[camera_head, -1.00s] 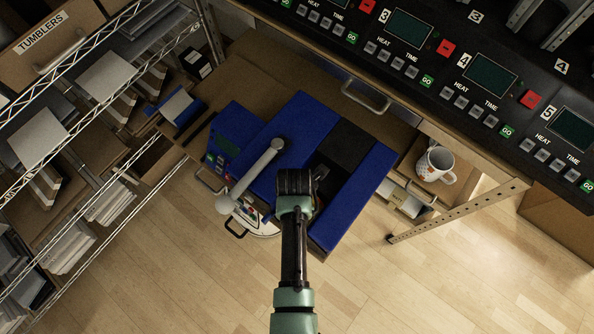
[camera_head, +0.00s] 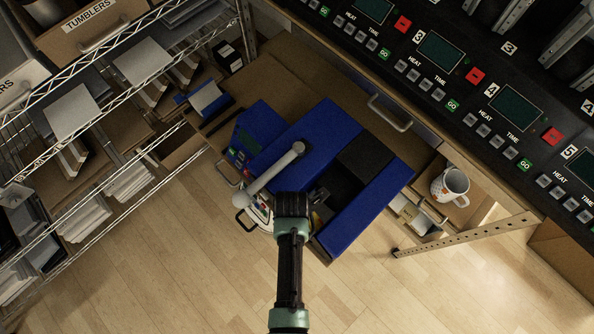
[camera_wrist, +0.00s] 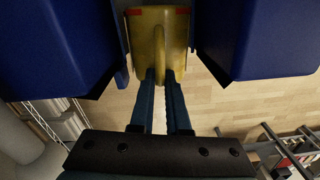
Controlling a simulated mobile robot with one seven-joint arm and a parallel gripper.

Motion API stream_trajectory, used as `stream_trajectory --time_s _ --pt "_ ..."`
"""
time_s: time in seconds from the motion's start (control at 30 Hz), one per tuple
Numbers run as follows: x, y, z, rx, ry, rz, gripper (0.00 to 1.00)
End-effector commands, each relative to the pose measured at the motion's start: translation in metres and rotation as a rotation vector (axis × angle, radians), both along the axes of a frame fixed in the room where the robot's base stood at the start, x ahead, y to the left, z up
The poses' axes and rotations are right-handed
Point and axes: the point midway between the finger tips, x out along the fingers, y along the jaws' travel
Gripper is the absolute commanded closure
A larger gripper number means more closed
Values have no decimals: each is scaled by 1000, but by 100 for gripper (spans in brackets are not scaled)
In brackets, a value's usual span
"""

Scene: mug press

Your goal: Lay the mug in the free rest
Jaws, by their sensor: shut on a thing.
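A yellow mug (camera_wrist: 174,40) is in the wrist view, its handle toward me. My gripper (camera_wrist: 163,78) is shut on that handle, with a blue finger on each side. The mug sits between two blue blocks of the press. I cannot tell whether the mug touches the channel.
A grey lever (camera_head: 273,173) stands left of my wrist. A white printed mug (camera_head: 450,186) stands in a compartment at the right, near a perforated metal strut (camera_head: 465,232). Wire shelves (camera_head: 110,65) fill the left; wood floor lies in front.

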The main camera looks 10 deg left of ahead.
Motion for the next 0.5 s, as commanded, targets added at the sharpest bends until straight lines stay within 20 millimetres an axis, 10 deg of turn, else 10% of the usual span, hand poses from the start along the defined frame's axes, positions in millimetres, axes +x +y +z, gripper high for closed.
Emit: stream_trajectory --time_s 0.5 --pt "-21 12 1 -4 6 -1 100"
